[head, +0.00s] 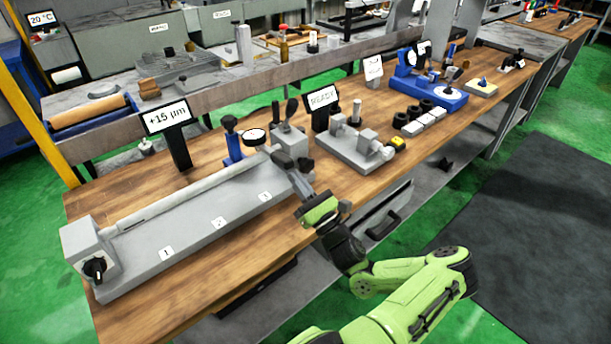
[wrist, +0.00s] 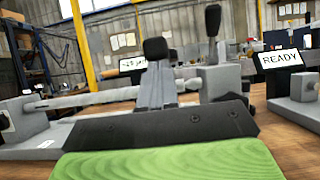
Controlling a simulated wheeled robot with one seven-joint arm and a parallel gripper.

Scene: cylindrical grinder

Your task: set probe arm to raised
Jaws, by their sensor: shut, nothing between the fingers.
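A blue stand (head: 232,147) with a black knob on top and a round dial gauge (head: 254,137) stands behind the grey shaft fixture (head: 200,238). This looks like the probe unit, but I cannot tell its arm's position. My gripper (head: 279,158) is shut and empty, its fingertips just in front of the fixture's right end block (head: 290,143). Whether they touch it is unclear. In the wrist view the closed fingers (wrist: 155,48) point away from me, left of the end block (wrist: 221,82) and its black-topped lever (wrist: 213,22). The blue stand is not distinguishable there.
A long shaft (head: 185,192) lies along the fixture. A "+15 µm" display (head: 167,117) stands behind it. A "READY" sign (head: 323,98) and a second grey fixture (head: 352,148) are to the right. The wooden bench front (head: 210,275) is clear.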

